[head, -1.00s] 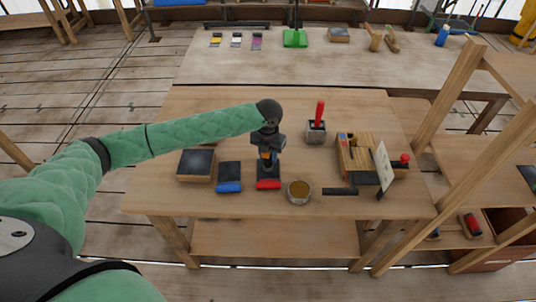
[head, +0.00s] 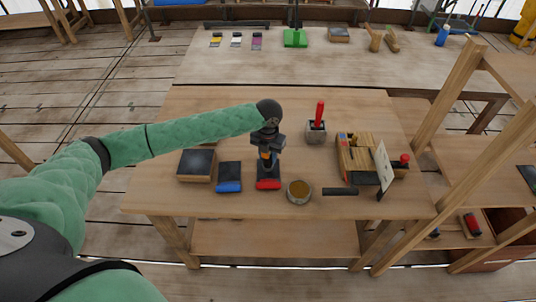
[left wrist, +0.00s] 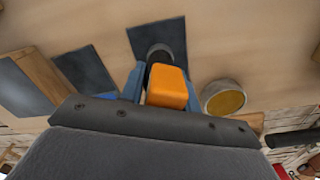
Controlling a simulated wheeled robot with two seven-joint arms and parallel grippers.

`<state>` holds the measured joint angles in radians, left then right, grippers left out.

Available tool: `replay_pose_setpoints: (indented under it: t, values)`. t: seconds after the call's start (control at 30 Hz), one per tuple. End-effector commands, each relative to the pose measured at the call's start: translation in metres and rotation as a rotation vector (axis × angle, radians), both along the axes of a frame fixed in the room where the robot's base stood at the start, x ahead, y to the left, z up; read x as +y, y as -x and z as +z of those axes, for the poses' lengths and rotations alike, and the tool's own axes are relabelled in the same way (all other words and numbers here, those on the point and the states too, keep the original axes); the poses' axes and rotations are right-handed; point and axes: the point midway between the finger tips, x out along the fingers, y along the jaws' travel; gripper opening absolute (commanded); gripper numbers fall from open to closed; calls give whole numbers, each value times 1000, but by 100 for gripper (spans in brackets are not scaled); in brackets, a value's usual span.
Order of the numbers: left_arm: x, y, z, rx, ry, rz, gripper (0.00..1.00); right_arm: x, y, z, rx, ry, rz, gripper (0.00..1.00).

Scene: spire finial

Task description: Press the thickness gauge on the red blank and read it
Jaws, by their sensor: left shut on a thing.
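The red blank (head: 268,184) lies on the near table, a dark slab with a red front edge. My left gripper (head: 267,155) is above it, pointing down and shut on the orange thickness gauge (left wrist: 167,87). The gauge's dark round foot (left wrist: 159,53) is over the blank's dark top (left wrist: 172,30) in the left wrist view. I cannot tell whether the foot touches the blank. The gauge's reading does not show. My right gripper is in neither view.
A blue-edged blank (head: 229,178) and a dark-topped wooden block (head: 196,165) lie to the left. A round tin (head: 299,191) stands close on the right.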

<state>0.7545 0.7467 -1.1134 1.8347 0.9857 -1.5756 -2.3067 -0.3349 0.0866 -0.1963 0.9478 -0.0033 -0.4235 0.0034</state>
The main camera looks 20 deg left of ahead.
Motion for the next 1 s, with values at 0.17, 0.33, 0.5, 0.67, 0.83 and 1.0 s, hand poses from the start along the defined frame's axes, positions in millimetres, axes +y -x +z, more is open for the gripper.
replay_pose_setpoints:
  t: [0.17, 0.33, 0.5, 0.67, 0.83, 1.0]
  values:
    - [0, -1, 15, -2, 0, 0, 5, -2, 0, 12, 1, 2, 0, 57]
    - [0, -1, 27, -3, 0, 0, 5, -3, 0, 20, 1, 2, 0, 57]
    - [0, -1, 38, -3, 1, 0, 5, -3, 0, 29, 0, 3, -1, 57]
    - [0, -1, 47, -3, 0, 0, 5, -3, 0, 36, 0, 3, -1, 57]
    - [0, -1, 49, -3, 0, 0, 5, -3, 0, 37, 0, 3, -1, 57]
    - [0, -1, 49, -3, 0, 0, 5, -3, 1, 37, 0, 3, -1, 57]
